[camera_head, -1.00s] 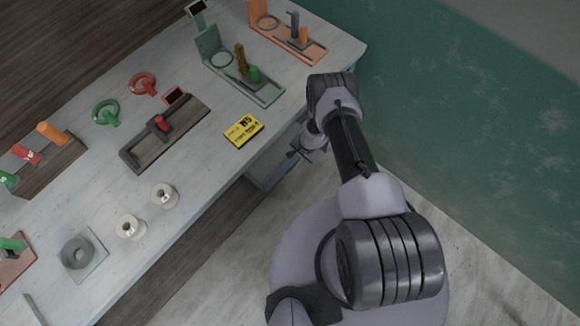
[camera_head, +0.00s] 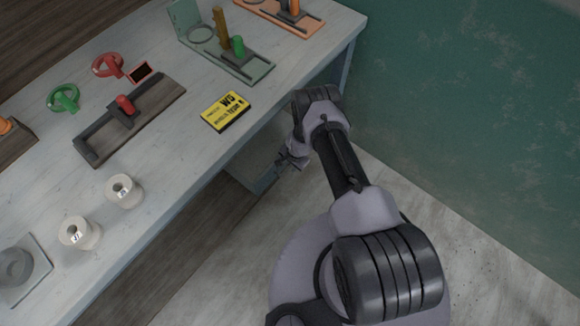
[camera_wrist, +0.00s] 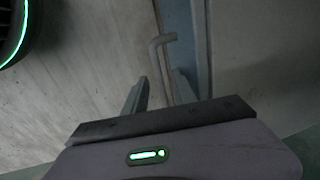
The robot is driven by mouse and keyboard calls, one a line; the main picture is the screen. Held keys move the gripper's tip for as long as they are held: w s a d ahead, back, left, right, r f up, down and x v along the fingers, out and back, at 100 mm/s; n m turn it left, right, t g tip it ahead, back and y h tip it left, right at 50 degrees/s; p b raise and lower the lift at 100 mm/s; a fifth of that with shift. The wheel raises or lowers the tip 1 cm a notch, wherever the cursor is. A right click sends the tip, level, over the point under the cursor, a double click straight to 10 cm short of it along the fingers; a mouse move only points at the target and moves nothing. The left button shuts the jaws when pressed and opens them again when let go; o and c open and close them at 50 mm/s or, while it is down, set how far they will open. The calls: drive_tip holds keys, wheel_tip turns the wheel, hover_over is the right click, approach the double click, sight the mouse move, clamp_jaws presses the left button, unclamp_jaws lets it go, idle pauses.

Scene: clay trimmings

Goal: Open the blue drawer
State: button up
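A pale blue-grey drawer front or cabinet panel (camera_head: 252,172) shows under the bench's near edge in the head view. My gripper (camera_head: 287,160) is beside it, below the bench top. In the wrist view a thin grey bent bar handle (camera_wrist: 156,55) stands by a blue-grey panel edge (camera_wrist: 193,35). My gripper (camera_wrist: 161,82) is open there, with its two fingers apart and the bar appearing between them. I cannot tell whether either finger touches the bar. The panel appears shut, but much of it is hidden in the head view.
The grey bench (camera_head: 165,195) holds a yellow box (camera_head: 225,111), two white spools (camera_head: 124,191) and several coloured tool stands. A green wall (camera_head: 460,110) is to the right. Bare floor (camera_head: 225,260) lies in front of the bench.

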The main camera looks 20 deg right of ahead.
clamp_jaws()
idle(1.4)
